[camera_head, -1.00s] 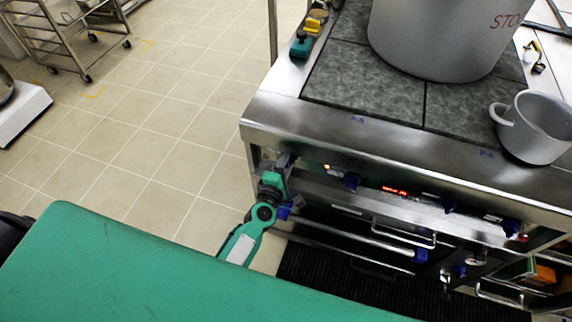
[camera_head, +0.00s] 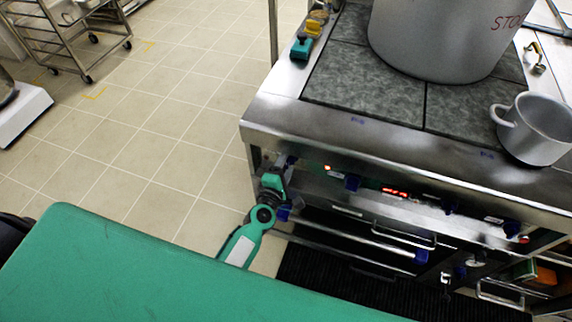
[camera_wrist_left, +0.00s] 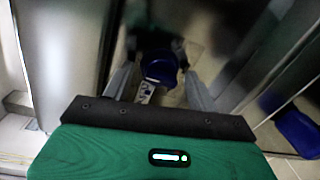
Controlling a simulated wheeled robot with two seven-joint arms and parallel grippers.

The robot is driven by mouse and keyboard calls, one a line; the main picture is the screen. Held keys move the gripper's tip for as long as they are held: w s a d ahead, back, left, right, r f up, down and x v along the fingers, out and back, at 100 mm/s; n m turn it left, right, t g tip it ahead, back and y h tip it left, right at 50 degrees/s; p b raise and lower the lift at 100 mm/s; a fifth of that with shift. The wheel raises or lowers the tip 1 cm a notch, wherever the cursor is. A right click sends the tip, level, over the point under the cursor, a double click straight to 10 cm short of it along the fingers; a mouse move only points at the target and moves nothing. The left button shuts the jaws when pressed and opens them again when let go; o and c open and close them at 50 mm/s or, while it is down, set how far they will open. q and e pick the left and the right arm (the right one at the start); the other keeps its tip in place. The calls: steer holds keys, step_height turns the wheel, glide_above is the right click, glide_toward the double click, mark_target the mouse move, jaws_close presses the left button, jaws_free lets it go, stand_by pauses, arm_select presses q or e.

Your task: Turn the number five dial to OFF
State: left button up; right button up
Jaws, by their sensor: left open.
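A small pale label lies just below that dial. I cannot tell whether the fingers touch it.
A large stockpot (camera_head: 440,35) and a smaller pot (camera_head: 536,128) stand on the stove top. Oven handles (camera_head: 400,237) and lower blue knobs (camera_head: 421,256) are below the dial row. A wheeled rack (camera_head: 72,35) stands far left. The tiled floor left of the stove is clear.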

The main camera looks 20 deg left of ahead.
arm_select(q)
steer(key=s, duration=0.4)
steer(key=shift+a, duration=0.1)
steer(key=b, duration=0.2)
glide_toward(286, 166)
steer(key=shift+s+a+r, duration=0.1)
steer(key=shift+s+r, duration=0.1)
steer(key=shift+s, duration=0.8)
steer(key=shift+s+r, duration=0.15)
steer(key=shift+s, duration=0.8)
arm_select(e)
steer(key=shift+w+a+r, duration=0.35)
steer(key=shift+w+r, duration=0.35)
steer(key=shift+w, duration=0.2)
steer(key=shift+w+a+r, duration=0.3)
steer(key=shift+w+r, duration=0.4)
steer(key=shift+w, duration=0.15)
